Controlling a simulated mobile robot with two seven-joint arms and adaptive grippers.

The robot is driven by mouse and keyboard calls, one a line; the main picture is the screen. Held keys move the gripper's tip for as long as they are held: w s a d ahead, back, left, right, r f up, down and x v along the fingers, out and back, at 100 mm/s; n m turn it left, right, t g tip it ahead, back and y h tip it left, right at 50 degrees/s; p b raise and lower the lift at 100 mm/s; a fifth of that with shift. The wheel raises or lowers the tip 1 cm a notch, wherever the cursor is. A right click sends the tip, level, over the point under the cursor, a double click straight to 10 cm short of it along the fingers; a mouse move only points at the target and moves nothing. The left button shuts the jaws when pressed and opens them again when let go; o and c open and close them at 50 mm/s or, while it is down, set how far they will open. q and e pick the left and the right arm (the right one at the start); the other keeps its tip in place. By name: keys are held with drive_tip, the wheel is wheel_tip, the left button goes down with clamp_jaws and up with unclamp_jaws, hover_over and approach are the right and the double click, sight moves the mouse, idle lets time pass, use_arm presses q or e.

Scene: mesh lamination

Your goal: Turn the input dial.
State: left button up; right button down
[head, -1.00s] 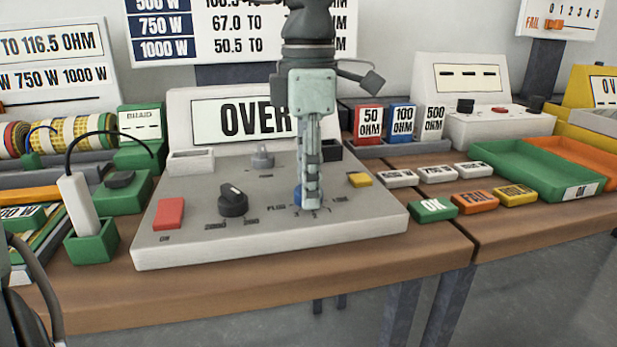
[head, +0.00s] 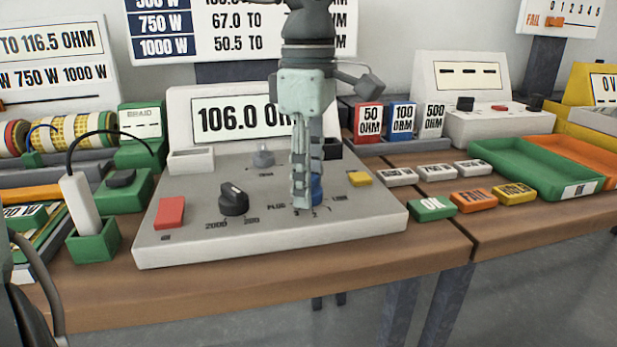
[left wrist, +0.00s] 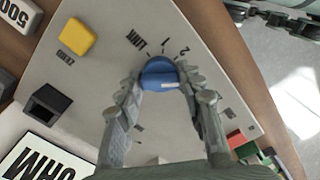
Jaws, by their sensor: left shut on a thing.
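The input dial is a blue knob (head: 317,188) on the sloping grey panel of the meter (head: 285,225), half hidden behind my left gripper (head: 306,200) in the head view. In the left wrist view the blue knob (left wrist: 158,70) sits between the two fingertips of my left gripper (left wrist: 160,78), which is shut on it. A white mark on the knob points to the right in that view. Labels LINK, 1 and 2 show around it. The meter's display (head: 235,118) reads 106.0 OHM, its end partly covered by my gripper.
A black knob (head: 233,200), a red button (head: 170,212), a grey knob (head: 263,156) and a yellow button (head: 359,179) share the panel. OK, FAIL and yellow blocks (head: 515,194) lie right of the meter, before a green tray (head: 530,165).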

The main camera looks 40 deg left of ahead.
use_arm(q)
drive_tip(key=o, duration=1.1)
wheel_tip(320, 180, up, 12)
idle(0.5)
